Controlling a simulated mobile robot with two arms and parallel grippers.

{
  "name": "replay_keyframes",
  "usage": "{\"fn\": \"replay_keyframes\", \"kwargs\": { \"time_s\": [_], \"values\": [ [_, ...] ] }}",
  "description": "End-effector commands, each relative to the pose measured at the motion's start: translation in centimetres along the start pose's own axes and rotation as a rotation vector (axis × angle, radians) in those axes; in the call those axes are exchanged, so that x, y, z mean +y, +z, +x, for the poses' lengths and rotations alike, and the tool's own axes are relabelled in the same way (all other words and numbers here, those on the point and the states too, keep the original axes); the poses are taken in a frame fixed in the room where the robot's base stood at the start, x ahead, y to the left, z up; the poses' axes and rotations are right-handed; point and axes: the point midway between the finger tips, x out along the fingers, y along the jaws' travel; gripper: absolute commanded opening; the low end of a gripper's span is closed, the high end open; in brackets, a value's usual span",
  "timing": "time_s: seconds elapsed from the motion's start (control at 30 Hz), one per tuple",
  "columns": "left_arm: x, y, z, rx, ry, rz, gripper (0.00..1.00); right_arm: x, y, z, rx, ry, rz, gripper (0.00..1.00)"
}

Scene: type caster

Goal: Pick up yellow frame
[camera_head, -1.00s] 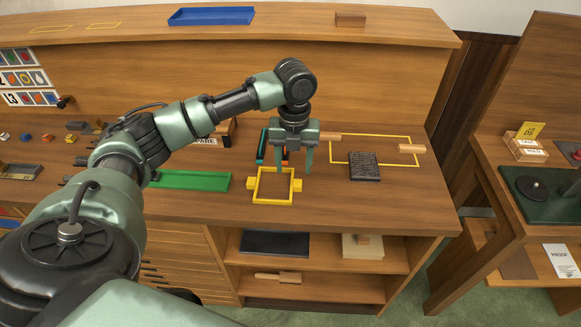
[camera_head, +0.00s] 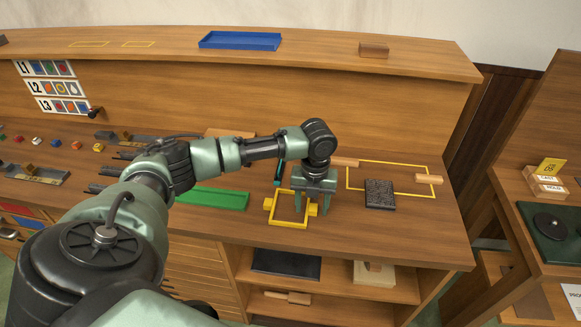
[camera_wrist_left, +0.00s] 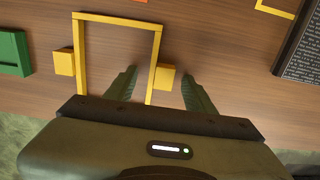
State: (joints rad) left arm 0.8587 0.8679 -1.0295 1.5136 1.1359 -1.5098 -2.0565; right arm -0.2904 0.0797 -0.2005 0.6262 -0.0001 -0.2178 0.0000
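The yellow frame (camera_head: 273,221) lies flat near the front edge of the wooden bench, an open square with a small block handle on its left and right sides. It also shows in the wrist view (camera_wrist_left: 117,19). My left gripper (camera_head: 312,211) points down at the frame's right side. In the wrist view my left gripper (camera_wrist_left: 160,72) is open, with one finger inside the frame and one outside, the right handle between them. A gap shows on each side. My right gripper is not in view.
A green tray (camera_head: 221,200) lies left of the frame. A dark text block (camera_head: 380,194) and a yellow outline (camera_head: 392,164) with wooden-handled tools (camera_head: 428,179) lie to the right. A blue tray (camera_head: 240,40) sits on the upper ledge. Shelves open below the bench edge.

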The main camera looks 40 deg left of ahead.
Motion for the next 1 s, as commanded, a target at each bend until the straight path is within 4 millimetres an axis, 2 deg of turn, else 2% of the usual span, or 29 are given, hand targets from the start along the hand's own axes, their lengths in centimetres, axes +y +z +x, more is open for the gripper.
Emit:
{"fn": "replay_keyframes", "kwargs": {
  "time_s": [0.03,0.1,0.2,0.5,0.67,0.87,1.0],
  "values": [
    [0.0,0.0,0.0,0.000,0.000,0.000,0.43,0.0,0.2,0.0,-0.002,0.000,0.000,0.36],
    [0.0,0.0,0.0,0.000,0.000,0.000,0.23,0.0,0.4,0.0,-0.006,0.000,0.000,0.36],
    [0.0,0.0,0.0,0.000,0.000,0.000,0.00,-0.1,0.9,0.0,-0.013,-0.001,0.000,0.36],
    [0.0,0.0,-0.2,-0.001,-0.001,0.000,0.00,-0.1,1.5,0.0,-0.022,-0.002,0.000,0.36],
    [-0.1,0.1,-1.0,-0.001,-0.003,0.000,0.00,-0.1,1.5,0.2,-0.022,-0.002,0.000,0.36],
    [-0.1,0.1,-4.2,-0.004,-0.004,-0.001,0.00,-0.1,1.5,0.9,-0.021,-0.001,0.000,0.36],
    [-0.1,0.2,-8.0,-0.006,-0.005,0.000,0.00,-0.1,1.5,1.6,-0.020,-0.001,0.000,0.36]
  ]
}}
